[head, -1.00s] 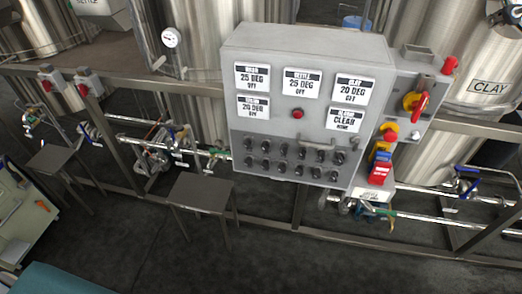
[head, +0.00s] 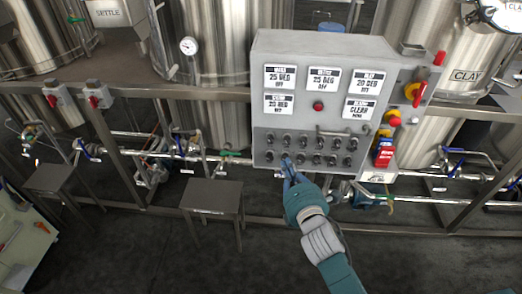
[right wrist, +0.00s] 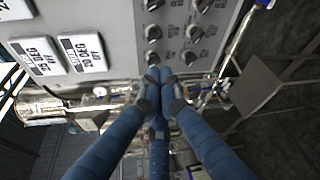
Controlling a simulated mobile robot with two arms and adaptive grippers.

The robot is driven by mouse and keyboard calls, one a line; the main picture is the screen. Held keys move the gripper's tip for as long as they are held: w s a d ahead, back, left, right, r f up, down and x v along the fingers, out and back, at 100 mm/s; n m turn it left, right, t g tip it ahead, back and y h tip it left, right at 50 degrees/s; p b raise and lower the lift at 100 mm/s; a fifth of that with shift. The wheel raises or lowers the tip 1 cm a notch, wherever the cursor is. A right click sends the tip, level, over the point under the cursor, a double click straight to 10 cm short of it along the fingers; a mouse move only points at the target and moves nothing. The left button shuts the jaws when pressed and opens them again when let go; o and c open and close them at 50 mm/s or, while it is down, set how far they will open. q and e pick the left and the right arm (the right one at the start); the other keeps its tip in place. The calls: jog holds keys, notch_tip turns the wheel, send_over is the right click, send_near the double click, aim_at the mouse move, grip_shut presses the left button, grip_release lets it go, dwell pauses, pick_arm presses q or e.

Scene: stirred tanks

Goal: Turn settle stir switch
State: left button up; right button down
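The grey control panel (head: 310,100) hangs on the frame, with two rows of dark rotary switches (head: 317,142) on its lower half. Their labels are too small to read, so I cannot tell which is settle stir. My right gripper (head: 287,163) is at the lower row, near the left end, covering part of a switch there. In the right wrist view, its blue fingers (right wrist: 159,74) are together at the tips, just below a black knob (right wrist: 152,57). I see nothing between them; contact with a switch cannot be told. My left gripper is out of view.
Steel pipes with valves (head: 180,155) run below. A small grey stool (head: 213,197) stands in front. A tank marked SETTLE (head: 108,12) is at upper left. The dark floor is partly clear.

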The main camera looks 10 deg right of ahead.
jog(key=p, duration=0.2)
send_near(277, 139)
jog(key=w, duration=0.4)
jog(key=shift+f, duration=0.35)
jog(key=shift+w+f, duration=0.15)
jog(key=shift+w, duration=0.4)
pick_arm(q)
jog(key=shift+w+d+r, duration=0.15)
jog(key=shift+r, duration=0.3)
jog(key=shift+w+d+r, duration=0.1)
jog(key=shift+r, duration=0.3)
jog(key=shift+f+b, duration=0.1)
jog(key=shift+b, duration=0.2)
